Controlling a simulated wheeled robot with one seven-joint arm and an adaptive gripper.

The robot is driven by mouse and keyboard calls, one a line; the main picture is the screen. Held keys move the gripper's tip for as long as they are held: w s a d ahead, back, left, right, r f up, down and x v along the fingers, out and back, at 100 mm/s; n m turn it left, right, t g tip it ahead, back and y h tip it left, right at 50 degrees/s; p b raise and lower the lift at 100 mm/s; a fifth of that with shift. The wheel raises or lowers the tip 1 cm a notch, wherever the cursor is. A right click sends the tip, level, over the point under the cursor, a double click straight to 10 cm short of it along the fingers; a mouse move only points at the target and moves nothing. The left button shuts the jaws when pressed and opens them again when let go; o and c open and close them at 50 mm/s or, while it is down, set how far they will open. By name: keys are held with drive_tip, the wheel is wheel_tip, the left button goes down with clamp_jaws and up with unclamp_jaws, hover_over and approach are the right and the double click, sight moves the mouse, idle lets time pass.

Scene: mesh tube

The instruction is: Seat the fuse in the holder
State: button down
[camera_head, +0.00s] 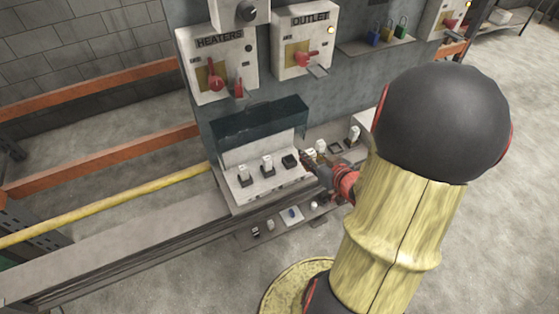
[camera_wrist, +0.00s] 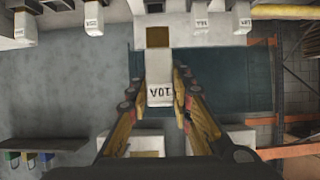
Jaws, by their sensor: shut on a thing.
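My gripper (camera_head: 311,164) is shut on a white fuse (camera_wrist: 160,92). In the wrist view the fuse sits between both fingers, and its 10A label reads upside down. The white holder (camera_head: 270,181) stands below the switch panel with its dark clear cover (camera_head: 258,118) raised. Two white fuses (camera_head: 243,174) (camera_head: 267,164) stand in its left places. The right place is an empty dark socket (camera_head: 290,160). My gripper is just right of this socket. In the wrist view a brown square opening (camera_wrist: 158,37) shows just beyond the fuse; any contact cannot be told.
More white fuses (camera_head: 354,132) and a dark socket (camera_head: 335,149) are to the right of the holder. A lower ledge (camera_head: 276,224) carries small parts. Red-handled switches (camera_head: 215,82) (camera_head: 305,58) and padlocks (camera_head: 387,32) are above. A yellow rail (camera_head: 110,206) runs left.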

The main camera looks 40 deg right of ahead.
drive_tip(key=shift+w+d+f+b, duration=0.6)
drive_tip(key=shift+w+f+b, duration=0.65)
drive_tip(key=shift+w+f, duration=0.95)
drive_tip(key=shift+w+d+f+b, duration=0.65)
drive_tip(key=shift+w+f+b, duration=0.6)
drive_tip(key=shift+w+f, duration=0.85)
drive_tip(key=shift+w+d+f+b, duration=0.6)
drive_tip(key=shift+w+f+b, duration=0.65)
drive_tip(key=shift+w+f, duration=0.95)
drive_tip(key=shift+r, duration=0.1)
drive_tip(key=c, duration=1.6)
unclamp_jaws()
drive_tip(key=shift+c, duration=0.2)
drive_tip(key=shift+o, duration=0.3)
